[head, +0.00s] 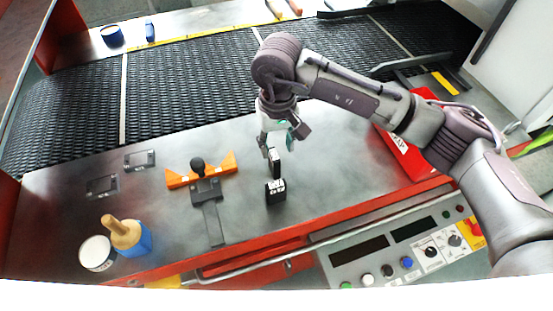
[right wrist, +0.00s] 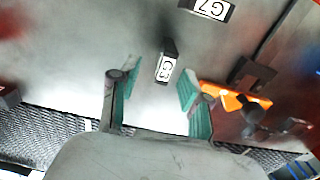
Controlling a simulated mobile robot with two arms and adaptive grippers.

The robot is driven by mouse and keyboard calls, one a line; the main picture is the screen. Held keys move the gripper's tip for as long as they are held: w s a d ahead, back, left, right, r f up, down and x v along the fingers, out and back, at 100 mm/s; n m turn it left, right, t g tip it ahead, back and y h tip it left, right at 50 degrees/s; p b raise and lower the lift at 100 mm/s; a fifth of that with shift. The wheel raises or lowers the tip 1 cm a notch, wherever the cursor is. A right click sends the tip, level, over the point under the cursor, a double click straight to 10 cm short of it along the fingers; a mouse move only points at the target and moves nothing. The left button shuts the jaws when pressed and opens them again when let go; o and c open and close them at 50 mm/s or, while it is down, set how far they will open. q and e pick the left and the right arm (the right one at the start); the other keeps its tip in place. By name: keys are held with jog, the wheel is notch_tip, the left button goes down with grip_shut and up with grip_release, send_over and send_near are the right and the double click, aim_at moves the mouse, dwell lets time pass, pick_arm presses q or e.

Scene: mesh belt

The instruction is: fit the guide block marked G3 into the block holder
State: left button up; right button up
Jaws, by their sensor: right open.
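The black guide block marked G3 (right wrist: 167,66) stands on the grey worktop, its white label facing my right wrist camera. In the head view G3 (head: 274,158) is just below my right gripper, partly hidden by a finger. My right gripper (head: 283,143) is open above it; in the right wrist view, G3 lies ahead between the gripper's spread fingers (right wrist: 158,84), with no grip on it. A fixture with orange angled bars, a grey slide and a black knob (head: 203,186) is to the left; it seems to be the block holder. My left gripper is not in view.
A second black block marked G7 (right wrist: 207,8) stands close in front of G3. Two small dark plates (head: 103,185) lie further left. A white-topped tin (head: 96,253) and a blue pot with a wooden-coloured handle (head: 134,240) stand front left. The mesh belt (head: 190,83) runs behind.

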aim_at(276, 155)
notch_tip(276, 155, down, 2)
jog(key=shift+s+f, duration=0.1)
jog(key=shift+a+f+p, duration=0.15)
jog(key=shift+f+p, duration=0.3)
jog(key=shift+p, duration=0.15)
jog(key=f+p, duration=0.1)
jog(key=f, duration=0.1)
jog(key=f+p, duration=0.1)
jog(key=shift+a+f, duration=0.2)
jog(key=shift+f, duration=0.65)
grip_shut()
